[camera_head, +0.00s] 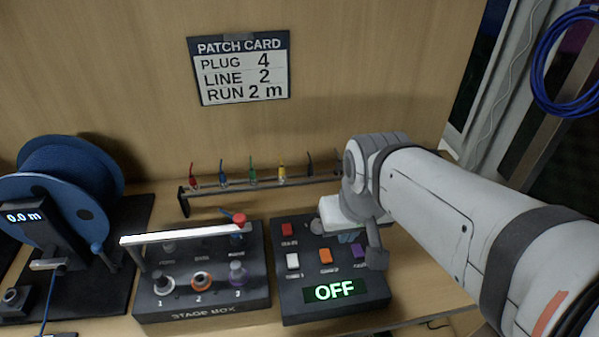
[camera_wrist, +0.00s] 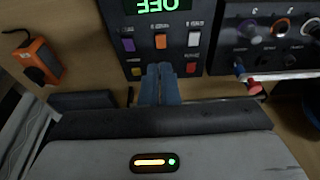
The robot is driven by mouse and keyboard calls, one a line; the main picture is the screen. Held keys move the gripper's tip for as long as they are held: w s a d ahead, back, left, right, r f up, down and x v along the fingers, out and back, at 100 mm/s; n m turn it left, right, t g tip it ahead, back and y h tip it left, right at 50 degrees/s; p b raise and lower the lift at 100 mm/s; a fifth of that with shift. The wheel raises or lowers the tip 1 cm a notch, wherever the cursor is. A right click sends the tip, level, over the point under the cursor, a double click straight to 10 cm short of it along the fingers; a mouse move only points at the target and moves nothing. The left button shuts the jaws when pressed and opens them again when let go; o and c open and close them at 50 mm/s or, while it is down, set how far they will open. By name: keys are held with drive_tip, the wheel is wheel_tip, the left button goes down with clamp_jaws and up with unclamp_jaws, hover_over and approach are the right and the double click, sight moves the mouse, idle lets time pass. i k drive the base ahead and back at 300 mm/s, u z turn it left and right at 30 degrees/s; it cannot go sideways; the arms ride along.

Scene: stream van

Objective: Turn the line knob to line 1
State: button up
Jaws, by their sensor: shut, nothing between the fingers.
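The dark control box (camera_head: 335,307) shows a green OFF display and coloured buttons; it also shows in the wrist view (camera_wrist: 177,15), upside down. No dial marked as a line knob can be made out. A small grey round shape by the red button in the head view is too unclear to name. My gripper (camera_wrist: 158,68) is shut and empty, its blue fingers side by side over the box between the red button (camera_wrist: 191,68) and a yellow one (camera_wrist: 136,72). The surface right under the fingers is hidden. The patch card (camera_head: 240,70) reads PLUG 4, LINE 2, RUN 2 m.
The stage box (camera_head: 150,311) with numbered sockets and a white bar stands left of the control box. A rack (camera_head: 215,188) of coloured plugs is behind. A blue cable reel (camera_head: 60,190) reading 0.0 m is at far left.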

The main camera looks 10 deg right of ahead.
sight(316, 227)
drive_tip(key=z, duration=0.1)
drive_tip(key=k, duration=0.5)
drive_tip(key=u, duration=1.25)
drive_tip(key=k, duration=0.7)
drive_tip(key=z, duration=1.1)
drive_tip(key=i, duration=1)
drive_tip(key=z, duration=0.05)
